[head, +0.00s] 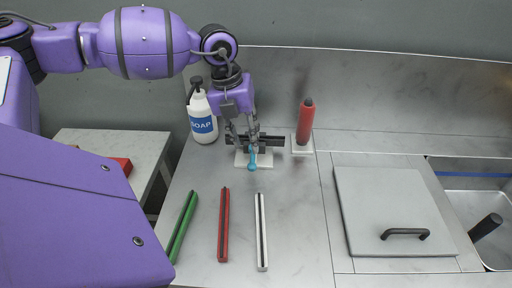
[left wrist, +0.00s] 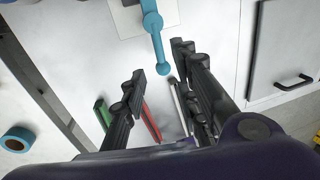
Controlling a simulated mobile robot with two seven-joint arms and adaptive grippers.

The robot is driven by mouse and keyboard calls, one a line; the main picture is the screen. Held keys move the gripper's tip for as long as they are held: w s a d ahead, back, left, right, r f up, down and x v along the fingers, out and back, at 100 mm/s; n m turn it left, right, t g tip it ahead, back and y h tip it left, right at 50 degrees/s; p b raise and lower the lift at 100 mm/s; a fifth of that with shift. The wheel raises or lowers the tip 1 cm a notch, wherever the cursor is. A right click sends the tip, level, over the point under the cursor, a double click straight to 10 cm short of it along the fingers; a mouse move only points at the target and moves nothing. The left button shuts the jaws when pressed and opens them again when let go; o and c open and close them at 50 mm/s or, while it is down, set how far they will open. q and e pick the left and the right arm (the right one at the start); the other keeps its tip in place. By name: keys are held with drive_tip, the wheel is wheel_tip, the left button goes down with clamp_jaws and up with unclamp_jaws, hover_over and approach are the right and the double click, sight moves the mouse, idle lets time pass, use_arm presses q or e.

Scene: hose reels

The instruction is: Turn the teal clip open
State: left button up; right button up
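The teal clip (head: 252,160) is a small lever with a round end, set at a white plate (head: 239,161) near the back of the counter. In the left wrist view the teal clip (left wrist: 154,30) points down toward the gap between my fingers, its round end near the fingertips. My left gripper (head: 246,146) points down over the clip. Its fingers are apart in the left wrist view (left wrist: 159,62), one on each side of the clip's end. I cannot tell whether either finger touches it. My right gripper is not in view.
A soap bottle (head: 203,118) stands left of the clip, a red cylinder (head: 305,124) on a white base to the right. Green (head: 184,226), red (head: 223,224) and white (head: 262,232) bars lie in front. A grey lid (head: 390,205) and sink (head: 485,205) are at right.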

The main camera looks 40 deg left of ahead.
sight(252, 159)
use_arm(q)
drive_tip(key=f, duration=0.3)
drive_tip(key=d+f, duration=0.1)
drive_tip(key=f, duration=0.1)
drive_tip(key=shift+w+f, duration=0.2)
drive_tip(key=shift+f, duration=0.5)
drive_tip(key=shift+w, duration=0.1)
drive_tip(key=shift+d, duration=0.1)
clamp_jaws()
drive_tip(key=shift+f, duration=0.1)
drive_tip(key=shift+n, duration=0.3)
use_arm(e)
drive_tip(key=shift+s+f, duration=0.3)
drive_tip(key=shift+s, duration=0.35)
